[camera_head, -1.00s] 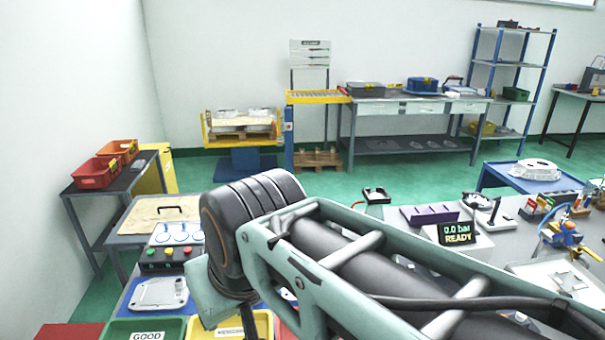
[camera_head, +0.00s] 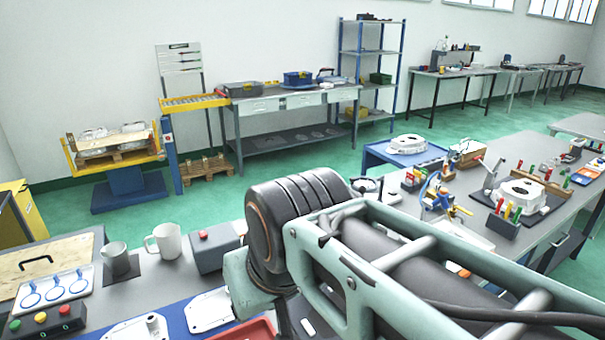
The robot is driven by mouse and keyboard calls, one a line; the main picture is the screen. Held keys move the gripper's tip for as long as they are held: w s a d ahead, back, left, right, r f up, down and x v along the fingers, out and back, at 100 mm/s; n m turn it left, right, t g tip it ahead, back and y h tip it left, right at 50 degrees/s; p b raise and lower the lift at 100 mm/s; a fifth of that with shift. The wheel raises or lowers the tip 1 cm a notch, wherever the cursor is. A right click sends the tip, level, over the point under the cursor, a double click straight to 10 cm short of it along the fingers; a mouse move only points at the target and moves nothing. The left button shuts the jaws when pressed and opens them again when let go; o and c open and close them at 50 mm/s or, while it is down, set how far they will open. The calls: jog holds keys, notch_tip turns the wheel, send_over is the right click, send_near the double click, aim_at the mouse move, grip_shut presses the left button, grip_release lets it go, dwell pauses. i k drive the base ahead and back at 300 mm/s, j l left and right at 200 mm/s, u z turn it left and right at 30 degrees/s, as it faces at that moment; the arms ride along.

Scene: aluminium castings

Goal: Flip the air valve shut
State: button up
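A blue-bodied fitting (camera_head: 432,190) with yellow parts stands on the workbench right of centre, beyond my arm. A yellow handle-like part (camera_head: 460,211) sticks out at its right. This may be the air valve, but it is too small to tell for certain, and I cannot tell whether it is open or shut. My arm crosses the lower middle and right and hides part of the bench in front of the fitting. My gripper is not in view.
A white casting on a dark plate (camera_head: 520,193) and a block of coloured-handled tools (camera_head: 503,225) stand right of the fitting.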

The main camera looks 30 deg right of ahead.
aim_at(455, 205)
jog(key=l+z, duration=0.6)
jog(key=i+l+z, duration=0.15)
jog(key=l, duration=0.25)
jog(key=i+l+z, duration=0.2)
jog(key=l, duration=0.2)
jog(key=i+l, duration=0.1)
jog(key=l, duration=0.25)
jog(key=i+l, duration=0.1)
jog(key=l, duration=0.3)
jog(key=i+l, duration=0.15)
jog(key=l, duration=0.2)
jog(key=i+l, duration=0.1)
jog(key=l, duration=0.3)
jog(key=k+j+u, duration=0.15)
jog(key=j, duration=0.2)
jog(key=i+l+z, duration=0.15)
jog(key=l, duration=0.15)
jog(key=i+l+z, duration=0.2)
jog(key=l, duration=0.15)
